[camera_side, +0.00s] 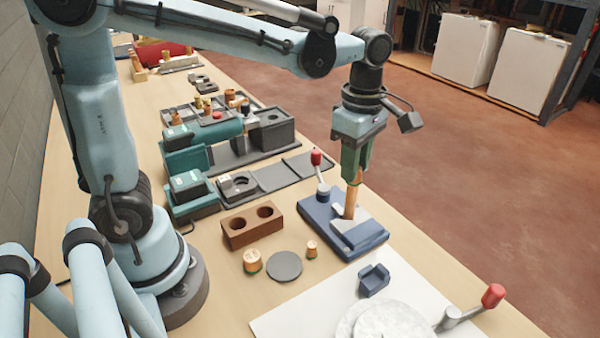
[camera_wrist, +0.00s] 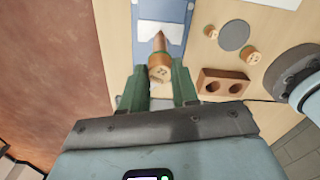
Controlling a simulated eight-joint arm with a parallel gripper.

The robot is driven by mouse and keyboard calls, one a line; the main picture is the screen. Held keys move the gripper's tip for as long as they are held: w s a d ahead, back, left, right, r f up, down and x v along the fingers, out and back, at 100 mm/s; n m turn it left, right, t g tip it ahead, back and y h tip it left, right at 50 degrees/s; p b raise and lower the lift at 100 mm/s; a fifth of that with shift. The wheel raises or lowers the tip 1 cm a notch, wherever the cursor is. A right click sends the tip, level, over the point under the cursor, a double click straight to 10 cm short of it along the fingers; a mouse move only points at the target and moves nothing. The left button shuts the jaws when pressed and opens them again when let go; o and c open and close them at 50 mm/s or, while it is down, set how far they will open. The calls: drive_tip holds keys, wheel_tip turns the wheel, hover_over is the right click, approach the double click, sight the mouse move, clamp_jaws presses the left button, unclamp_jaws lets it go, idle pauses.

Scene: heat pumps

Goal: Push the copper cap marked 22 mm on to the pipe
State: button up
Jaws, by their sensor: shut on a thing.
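The copper cap marked 22 (camera_wrist: 160,73) is between the fingers of my gripper (camera_wrist: 160,88), which is shut on it. In the side view my gripper (camera_side: 355,180) points down, directly above the pipe, and its fingers mostly hide the cap. The copper pipe (camera_side: 350,203) stands upright in a blue clamp fixture (camera_side: 322,222) with a red-knobbed lever. The pipe also shows beyond the cap in the wrist view (camera_wrist: 160,42). Cap and pipe look in line and close together. I cannot tell how far the cap is over the pipe end.
A brown block with two holes (camera_side: 252,226), a grey disc (camera_side: 285,266), a larger copper cap (camera_side: 252,261) and a smaller one (camera_side: 311,249) lie left of the fixture. A blue cradle (camera_side: 374,279) sits on a white sheet in front. Green and grey equipment (camera_side: 188,186) stands behind.

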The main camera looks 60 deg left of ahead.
drive_tip(key=shift+f, duration=1.05)
drive_tip(key=o, duration=1.1)
drive_tip(key=shift+r, duration=0.1)
wheel_tip(320, 180, up, 12)
drive_tip(key=shift+s+a+f+m+t, duration=1.05)
drive_tip(key=shift+f+m, duration=0.7)
drive_tip(key=shift+m, duration=1.8)
drive_tip(key=shift+s+a+f+m+t, duration=0.75)
drive_tip(key=shift+s+f+m+t, duration=0.8)
drive_tip(key=shift+m, duration=1.95)
drive_tip(key=shift+s+a+f+m+t, duration=0.95)
drive_tip(key=shift+f+m, duration=1)
drive_tip(key=shift+m, duration=1.6)
